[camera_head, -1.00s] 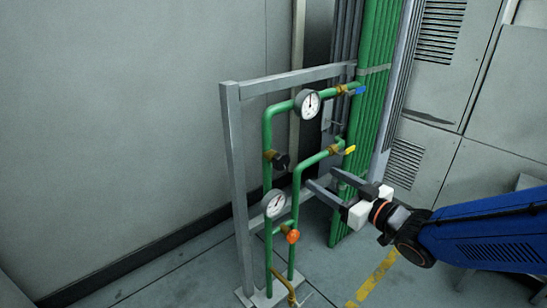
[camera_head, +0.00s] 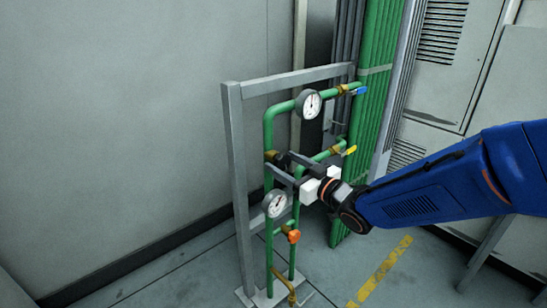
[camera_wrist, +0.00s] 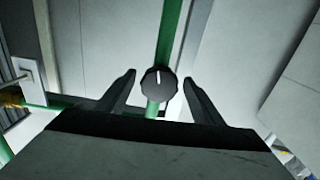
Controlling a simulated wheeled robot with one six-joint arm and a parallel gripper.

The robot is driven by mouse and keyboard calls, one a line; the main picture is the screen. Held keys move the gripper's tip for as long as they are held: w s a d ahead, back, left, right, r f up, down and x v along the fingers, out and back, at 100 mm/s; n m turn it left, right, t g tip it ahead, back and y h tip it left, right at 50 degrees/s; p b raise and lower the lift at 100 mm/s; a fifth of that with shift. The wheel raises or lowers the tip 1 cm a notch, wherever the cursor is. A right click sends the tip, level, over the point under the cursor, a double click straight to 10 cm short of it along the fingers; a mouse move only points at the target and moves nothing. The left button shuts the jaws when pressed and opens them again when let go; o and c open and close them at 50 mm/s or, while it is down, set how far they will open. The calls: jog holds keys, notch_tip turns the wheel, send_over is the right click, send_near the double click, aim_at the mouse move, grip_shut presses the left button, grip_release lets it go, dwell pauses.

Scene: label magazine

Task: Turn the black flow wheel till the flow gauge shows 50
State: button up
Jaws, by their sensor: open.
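The black flow wheel (camera_wrist: 158,84) shows in the wrist view as a round ridged knob with a white pointer mark near its top, in front of a green pipe. My gripper (camera_wrist: 158,88) is open, with one finger on each side of the wheel and a gap showing on both sides. In the head view my gripper (camera_head: 287,166) is at the wheel (camera_head: 282,160), which it partly hides. An upper round gauge (camera_head: 308,104) and a lower round gauge (camera_head: 275,203) sit on the green pipes. Their numbers are too small to read.
An orange knob (camera_head: 293,236) sits below the lower gauge. A blue-handled valve (camera_head: 359,91) and a yellow-handled valve (camera_head: 349,150) are on the right. A grey frame (camera_head: 239,190) stands around the pipes, with a bundle of green pipes (camera_head: 376,100) behind.

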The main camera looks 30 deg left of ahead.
aim_at(273, 156)
jog(key=shift+x, duration=2.6)
jog(key=c, duration=1)
jog(key=shift+c, duration=0.2)
jog(key=m, duration=0.4)
jog(key=shift+m, duration=0.3)
jog(key=o, duration=1)
